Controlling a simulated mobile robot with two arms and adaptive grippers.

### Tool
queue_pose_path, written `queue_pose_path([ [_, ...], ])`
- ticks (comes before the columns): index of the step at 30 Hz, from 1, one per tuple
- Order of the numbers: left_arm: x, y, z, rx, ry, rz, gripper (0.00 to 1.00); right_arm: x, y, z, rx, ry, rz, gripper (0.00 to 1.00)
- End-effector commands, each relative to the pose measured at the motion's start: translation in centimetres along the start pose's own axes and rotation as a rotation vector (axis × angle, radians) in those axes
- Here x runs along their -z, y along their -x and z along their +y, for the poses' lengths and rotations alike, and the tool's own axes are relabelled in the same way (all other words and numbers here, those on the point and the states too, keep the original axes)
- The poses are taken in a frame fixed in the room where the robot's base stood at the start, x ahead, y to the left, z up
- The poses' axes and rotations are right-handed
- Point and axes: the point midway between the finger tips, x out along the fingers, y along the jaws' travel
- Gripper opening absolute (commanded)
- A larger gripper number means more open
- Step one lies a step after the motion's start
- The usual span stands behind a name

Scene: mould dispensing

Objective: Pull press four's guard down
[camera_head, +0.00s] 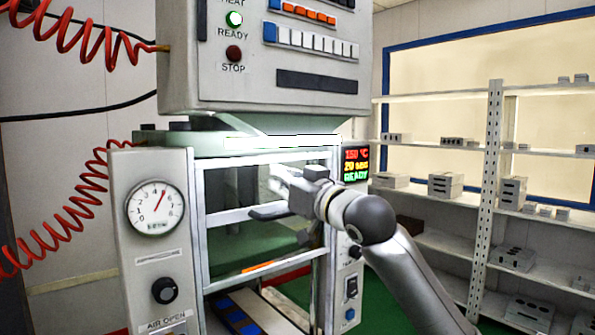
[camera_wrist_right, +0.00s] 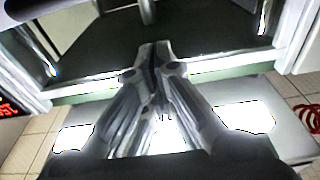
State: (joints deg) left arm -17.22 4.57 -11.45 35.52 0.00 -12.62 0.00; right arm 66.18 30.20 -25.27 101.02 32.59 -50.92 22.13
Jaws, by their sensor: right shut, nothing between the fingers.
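Press four's guard is a light metal-framed clear panel (camera_head: 222,216) across the front of the green press. Its lower rail (camera_head: 225,284) carries an orange strip (camera_head: 265,265) and crosses the lower part of the opening. How far the guard has travelled is hard to tell. My right gripper (camera_head: 268,192) is in front of the opening, above the orange strip, with part of the frame hidden behind it. In the right wrist view its fingers (camera_wrist_right: 155,62) are together and empty, pointing at the dark opening past a pale rail (camera_wrist_right: 215,80). My left gripper is out of view.
A gauge panel (camera_head: 155,240) stands left of the opening, and a lit display (camera_head: 356,163) right. Red coiled hoses (camera_head: 75,200) hang at left. Shelves (camera_head: 480,200) with grey blocks stand at right.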

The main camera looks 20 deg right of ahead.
Motion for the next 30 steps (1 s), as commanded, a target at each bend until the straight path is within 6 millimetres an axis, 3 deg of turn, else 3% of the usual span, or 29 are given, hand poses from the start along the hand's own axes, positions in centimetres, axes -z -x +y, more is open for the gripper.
queue_pose_path([
  [9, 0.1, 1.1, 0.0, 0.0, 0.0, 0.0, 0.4, -3.2, 1.4, 0.1, 0.0, 0.001, -0.001, 0.0],
  [25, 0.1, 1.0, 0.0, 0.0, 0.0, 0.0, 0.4, -3.9, 1.6, 0.0, 0.0, 0.0, 0.0, 0.0],
  [30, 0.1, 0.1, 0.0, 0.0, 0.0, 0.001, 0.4, -5.5, 1.8, 0.0, 0.0, 0.0, -0.002, 0.0],
])
